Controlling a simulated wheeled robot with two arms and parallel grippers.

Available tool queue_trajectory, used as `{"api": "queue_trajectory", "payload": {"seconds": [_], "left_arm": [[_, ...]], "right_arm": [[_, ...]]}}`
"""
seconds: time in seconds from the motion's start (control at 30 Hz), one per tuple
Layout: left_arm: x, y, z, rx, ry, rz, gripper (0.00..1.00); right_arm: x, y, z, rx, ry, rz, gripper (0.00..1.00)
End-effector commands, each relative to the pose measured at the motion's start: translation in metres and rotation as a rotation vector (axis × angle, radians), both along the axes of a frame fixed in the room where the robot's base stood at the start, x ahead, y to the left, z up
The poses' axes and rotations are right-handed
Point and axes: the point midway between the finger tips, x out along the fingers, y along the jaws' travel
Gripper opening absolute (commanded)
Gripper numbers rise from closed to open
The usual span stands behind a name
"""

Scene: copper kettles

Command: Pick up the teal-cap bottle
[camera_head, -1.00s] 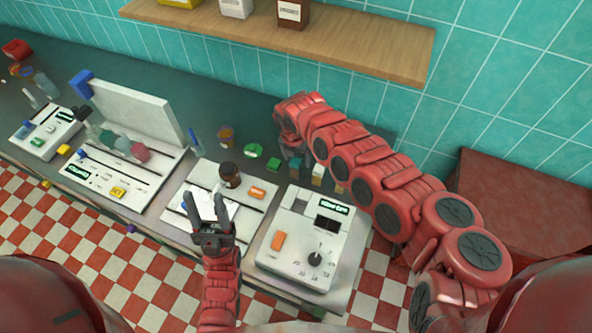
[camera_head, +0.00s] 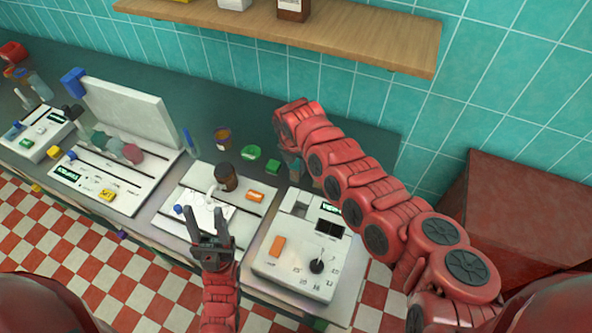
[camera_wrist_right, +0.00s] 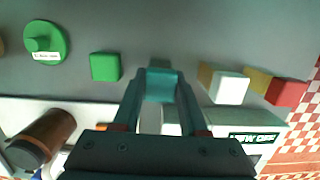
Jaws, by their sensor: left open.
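The teal-cap bottle (camera_wrist_right: 160,85) shows in the right wrist view as a teal top between my right fingertips. In the head view a small teal and grey part of it (camera_head: 294,168) shows just below the end of my right arm. My right gripper (camera_wrist_right: 161,72) has its fingers close along both sides of the teal top, with no clear gap, so it looks shut on it. The bottle's lower part is mostly hidden. My left gripper (camera_head: 211,240) is open and empty, above the front edge of the white machine with the brown knob.
A green block (camera_wrist_right: 105,67) and a green round item (camera_wrist_right: 44,42) lie beside the bottle. White (camera_wrist_right: 228,88) and red (camera_wrist_right: 287,92) blocks stand on its other side. A wooden shelf (camera_head: 300,43) hangs above the counter.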

Motion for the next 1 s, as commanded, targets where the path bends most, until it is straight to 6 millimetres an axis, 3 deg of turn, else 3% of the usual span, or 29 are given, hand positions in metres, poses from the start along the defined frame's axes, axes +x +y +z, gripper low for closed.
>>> {"api": "queue_trajectory", "payload": {"seconds": [0.03,0.2,0.67,0.83,1.0], "left_arm": [[0.0,0.0,0.0,0.0,0.0,0.0,0.5],[0.0,0.0,0.0,0.0,0.0,0.0,0.5],[0.0,0.0,-0.003,0.0,0.0,0.0,0.5],[0.0,0.0,-0.011,0.0,0.0,0.0,0.5],[0.0,0.0,-0.029,0.0,0.0,0.0,0.5]], "right_arm": [[0.0,0.0,0.0,0.0,0.0,0.0,0.31],[0.0,0.0,0.0,0.0,0.0,0.0,0.0],[0.001,0.0,0.005,0.002,-0.002,-0.001,0.0],[0.0,-0.002,0.024,-0.001,-0.001,-0.002,0.0],[0.002,-0.001,0.059,0.0,-0.005,-0.002,0.0]]}}
